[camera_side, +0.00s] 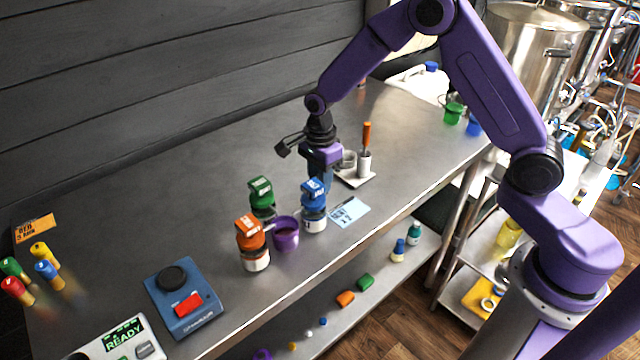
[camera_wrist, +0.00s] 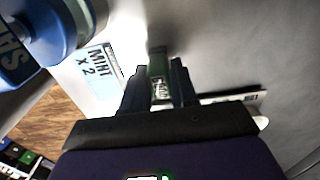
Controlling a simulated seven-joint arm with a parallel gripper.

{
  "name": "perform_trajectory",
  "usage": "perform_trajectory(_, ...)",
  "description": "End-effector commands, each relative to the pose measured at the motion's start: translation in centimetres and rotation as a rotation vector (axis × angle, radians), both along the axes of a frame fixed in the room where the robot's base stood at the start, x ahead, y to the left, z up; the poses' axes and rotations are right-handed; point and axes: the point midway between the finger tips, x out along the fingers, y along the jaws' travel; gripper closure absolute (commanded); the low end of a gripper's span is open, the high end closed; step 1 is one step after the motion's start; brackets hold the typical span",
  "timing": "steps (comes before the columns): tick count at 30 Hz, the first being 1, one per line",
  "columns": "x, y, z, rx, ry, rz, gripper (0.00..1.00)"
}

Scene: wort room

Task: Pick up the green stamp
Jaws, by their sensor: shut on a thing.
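My gripper (camera_wrist: 160,88) is shut on a narrow green piece (camera_wrist: 158,66) with small pale lettering, which I take to be the green stamp. The piece is upright between the fingers and extends past their tips. Whether it touches the bench cannot be told. In the side view my gripper (camera_side: 321,178) points down just behind the blue-lidded jar (camera_side: 314,213), and the held piece is hidden there. Short pegs with coloured tops stand at the far left, one of them a green-topped peg (camera_side: 11,266).
The blue jar (camera_wrist: 75,25) is close at the left in the wrist view, with a "MINT x 2" card (camera_wrist: 101,78) beside it. A green jar (camera_side: 262,195), an orange jar (camera_side: 252,243) and a purple cup (camera_side: 286,235) stand nearby. An orange-handled tool (camera_side: 366,137) stands to the right.

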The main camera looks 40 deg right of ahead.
Motion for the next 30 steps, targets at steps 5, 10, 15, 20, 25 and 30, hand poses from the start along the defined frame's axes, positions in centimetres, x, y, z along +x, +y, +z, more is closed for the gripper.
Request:
perform_trajectory(5, 0.0, 0.0, 0.3, 0.0, -0.001, 0.0, 1.0)
perform_trajectory(10, 0.1, 0.0, 1.4, 0.001, -0.003, 0.0, 1.0)
perform_trajectory(15, -0.4, -0.1, 3.8, 0.001, -0.003, 0.0, 1.0)
perform_trajectory(20, -2.5, -0.4, 6.3, 0.002, -0.004, 0.001, 1.0)
perform_trajectory(25, -5.0, -0.9, 9.3, 0.002, -0.005, 0.001, 1.0)
perform_trajectory(30, -8.4, -1.5, 10.7, 0.001, -0.003, 0.001, 1.0)
